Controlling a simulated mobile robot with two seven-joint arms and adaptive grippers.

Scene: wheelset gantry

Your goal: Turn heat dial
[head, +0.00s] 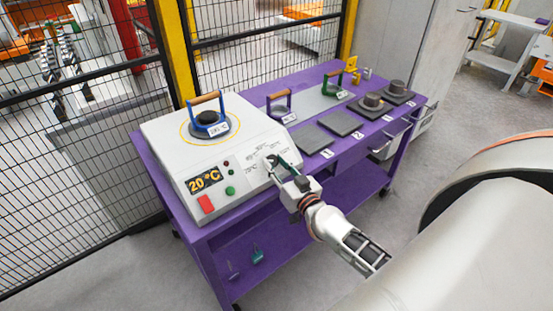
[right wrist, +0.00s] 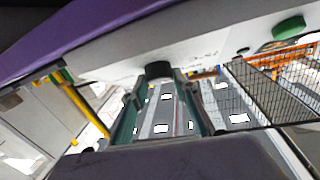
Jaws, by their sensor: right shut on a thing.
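The white heater box (head: 165,150) stands on the left of the purple table. Its display (head: 203,180) reads 20 °C. The heat dial is on the sloped front panel, with temperature marks around it; in the head view my gripper mostly covers it. In the right wrist view the dial is a dark round knob (right wrist: 158,70) between the fingertips. My right gripper (head: 277,168) is shut on the dial, and its green fingers also show in the right wrist view (right wrist: 160,85). My left gripper is not in view.
A blue-framed part with a wooden handle (head: 207,120) sits on the heater top. A red button (head: 206,205) and a green button (head: 230,190) are on the panel. Grey numbered pads (head: 309,139) and handled tools are on the purple table (head: 253,208). A mesh fence (head: 75,180) stands behind.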

